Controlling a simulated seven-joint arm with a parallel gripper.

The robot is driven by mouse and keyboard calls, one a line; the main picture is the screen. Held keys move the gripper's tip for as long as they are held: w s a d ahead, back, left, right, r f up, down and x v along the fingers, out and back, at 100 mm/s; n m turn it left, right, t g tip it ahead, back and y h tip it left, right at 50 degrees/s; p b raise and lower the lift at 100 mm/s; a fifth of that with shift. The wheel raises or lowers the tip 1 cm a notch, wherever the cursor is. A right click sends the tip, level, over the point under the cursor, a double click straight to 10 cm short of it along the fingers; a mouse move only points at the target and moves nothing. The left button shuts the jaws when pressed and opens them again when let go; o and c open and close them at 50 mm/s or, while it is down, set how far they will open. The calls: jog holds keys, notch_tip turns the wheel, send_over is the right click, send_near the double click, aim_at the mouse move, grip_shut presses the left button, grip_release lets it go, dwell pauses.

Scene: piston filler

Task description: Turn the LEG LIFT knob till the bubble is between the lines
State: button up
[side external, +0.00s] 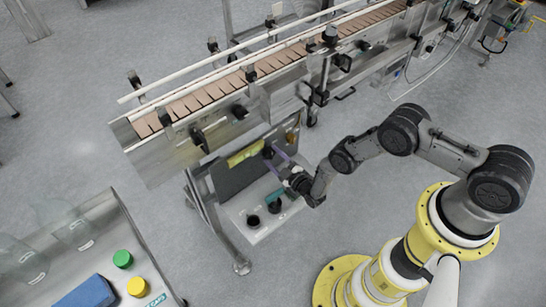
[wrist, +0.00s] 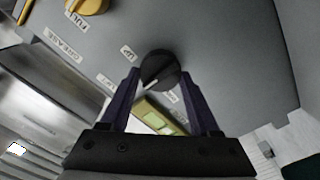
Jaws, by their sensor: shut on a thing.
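A round black knob (wrist: 160,70) with a pale pointer line is on a grey panel (wrist: 225,45) in the wrist view. A yellowish level with pale green windows (wrist: 163,119) shows between the fingers, partly covered; I cannot make out the bubble or lines. In the side external view my gripper (side external: 286,168) is at the panel under the conveyor, and the knob is hidden.
A yellow knob (wrist: 90,5) by a FULL label is at the wrist view's top. The conveyor (side external: 240,80) runs above the panel. A tray with black cups (side external: 253,220) is below. A bench with green (side external: 122,258) and yellow caps (side external: 137,287) stands lower left.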

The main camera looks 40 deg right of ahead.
dwell(0.4)
jog(key=o, duration=1.4)
jog(key=shift+c, duration=0.2)
jog(key=shift+s, duration=0.15)
jog(key=s, duration=1.3)
jog(key=shift+s, duration=0.3)
